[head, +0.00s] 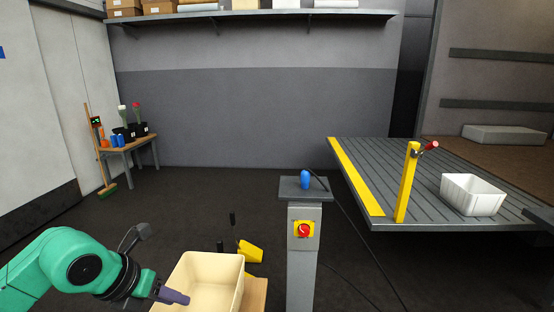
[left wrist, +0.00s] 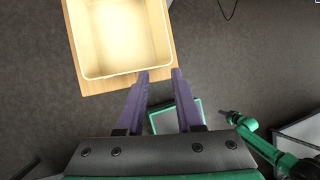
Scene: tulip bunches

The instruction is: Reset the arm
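My left gripper (head: 174,296) comes in from the lower left in the head view, at the left side of a cream bin (head: 232,297). In the left wrist view the two purple fingers of this gripper (left wrist: 161,72) are apart with nothing between them. They lie just outside the bin's near right corner, over the edge of its wooden stand (left wrist: 112,83). The bin (left wrist: 118,72) looks empty. A green arm at the right of the left wrist view looks like my right one, and its dark end (left wrist: 229,117) is too small to read.
A grey post (head: 303,255) with a red stop button (head: 304,230) stands right of the bin. A yellow scoop-like thing (head: 250,251) is behind the bin. A ribbed platform (head: 370,165) with a white crate (head: 472,207) is at right. A flower table (head: 130,146) stands far left.

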